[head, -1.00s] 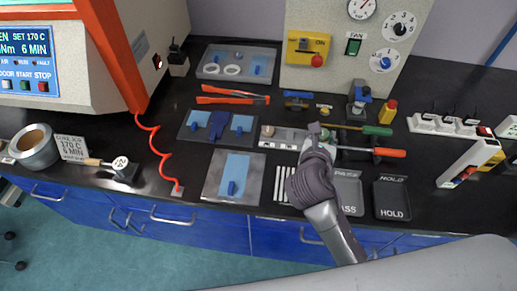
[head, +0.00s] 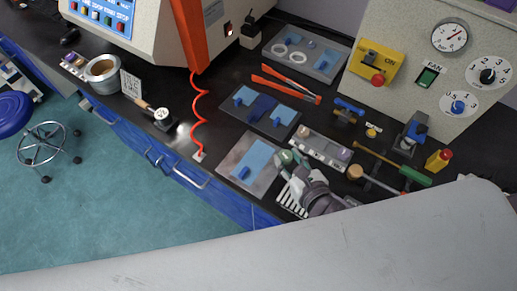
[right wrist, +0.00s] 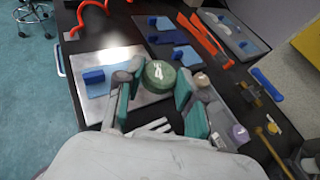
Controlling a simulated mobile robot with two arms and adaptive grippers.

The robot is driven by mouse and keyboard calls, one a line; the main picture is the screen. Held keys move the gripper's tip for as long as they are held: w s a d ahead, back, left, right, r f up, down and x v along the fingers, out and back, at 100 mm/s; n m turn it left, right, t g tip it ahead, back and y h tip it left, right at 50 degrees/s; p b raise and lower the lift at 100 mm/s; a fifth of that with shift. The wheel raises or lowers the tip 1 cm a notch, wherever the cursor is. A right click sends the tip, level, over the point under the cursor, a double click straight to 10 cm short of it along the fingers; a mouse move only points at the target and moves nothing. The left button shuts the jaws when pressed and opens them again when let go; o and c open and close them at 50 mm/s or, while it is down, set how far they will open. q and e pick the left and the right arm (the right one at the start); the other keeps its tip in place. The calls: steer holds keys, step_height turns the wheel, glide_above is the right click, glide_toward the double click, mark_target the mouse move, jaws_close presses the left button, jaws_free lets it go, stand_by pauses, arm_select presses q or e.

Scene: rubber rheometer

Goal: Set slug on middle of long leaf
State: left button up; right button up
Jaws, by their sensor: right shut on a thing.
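My right gripper (head: 288,159) is shut on a round green slug (right wrist: 160,75) with a white mark like a 4 on top. In the right wrist view the two green-padded fingers stand on either side of the slug. The slug is beside the right edge of a grey metal plate (head: 233,163). On that plate lies a light blue sheet (head: 257,157), which looks like the long leaf, with a darker blue block (head: 243,173) on its near part. I cannot tell the slug's exact height. My left gripper is not in view.
A grey rack (head: 318,147) with a purple slug (right wrist: 239,133) and a cream slug (right wrist: 201,80) stands right of the plate. Behind lies a dark plate with smaller blue leaves (head: 245,96) and orange tongs (head: 290,82). A coiled red cord (head: 198,120) is at left.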

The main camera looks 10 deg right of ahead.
glide_above(262, 157)
steer(key=f, duration=0.5)
steer(key=shift+s+d+f, duration=0.1)
steer(key=shift+s+d, duration=0.15)
steer(key=shift+s, duration=0.05)
steer(key=shift+w+a+f, duration=0.15)
steer(key=shift+w+f, duration=0.05)
steer(key=shift+w, duration=0.05)
steer(key=shift+f, duration=0.3)
step_height(262, 157, down, 3)
steer(key=shift+a+r, duration=0.1)
steer(key=shift+r, duration=0.05)
steer(key=shift+f, duration=0.45)
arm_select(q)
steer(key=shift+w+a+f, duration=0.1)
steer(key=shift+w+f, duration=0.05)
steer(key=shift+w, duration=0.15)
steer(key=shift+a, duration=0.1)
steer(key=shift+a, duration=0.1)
arm_select(e)
steer(key=o, duration=0.9)
steer(key=shift+f, duration=0.1)
